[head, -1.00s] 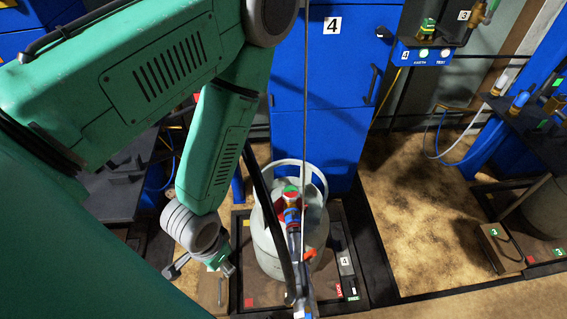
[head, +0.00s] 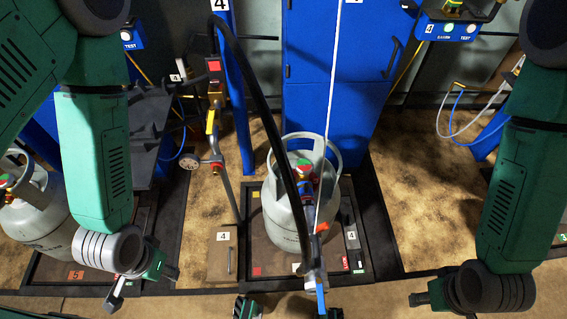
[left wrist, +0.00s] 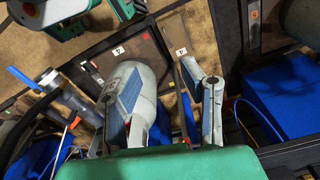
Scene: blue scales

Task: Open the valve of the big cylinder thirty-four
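A grey gas cylinder (head: 283,222) stands upright on the floor scale marked 4, in the middle of the head view. Its valve (head: 303,167), with red and green parts, sits inside the collar, partly hidden by a black hose. I cannot read a thirty-four on it. My left gripper (head: 136,284) is open and empty, left of the cylinder and apart from it. In the left wrist view the cylinder (left wrist: 145,82) shows beyond the spread fingers of this gripper (left wrist: 161,82). My right gripper (head: 424,297) is to the right of the cylinder, its fingers unclear.
A black hose (head: 252,95) and a filling head (head: 316,275) hang in front of the cylinder. A blue cabinet (head: 335,100) stands behind it. Another grey cylinder (head: 45,225) stands at the left near label 5. Brown floor (head: 420,200) at the right is clear.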

